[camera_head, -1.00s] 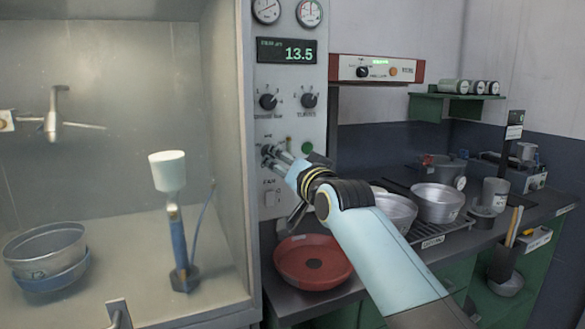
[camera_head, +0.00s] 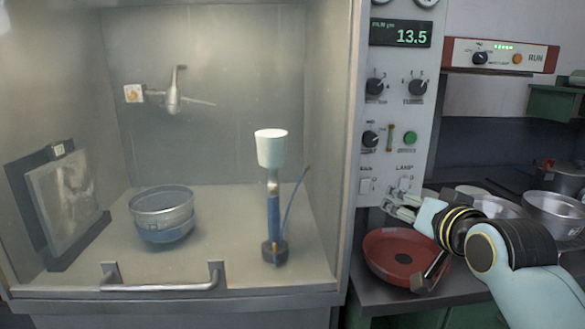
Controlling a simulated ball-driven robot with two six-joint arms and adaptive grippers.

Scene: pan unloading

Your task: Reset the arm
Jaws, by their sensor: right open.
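My right gripper (camera_head: 397,205) is in the right half of the head view, at the end of my right arm (camera_head: 500,250), which comes in from the lower right. Its fingers are apart and hold nothing that I can see. They point left, just below the lamp switches (camera_head: 404,185) of the grey control panel (camera_head: 387,150). I cannot tell whether a fingertip touches the panel. My left gripper does not show.
A red round pan (camera_head: 385,262) lies on the dark counter below my right gripper. Metal pans (camera_head: 553,212) stand behind my right arm. At left, a cabinet with a front handle (camera_head: 165,287) holds stacked bowls (camera_head: 160,207) and a blue stand with a white cup (camera_head: 272,148).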

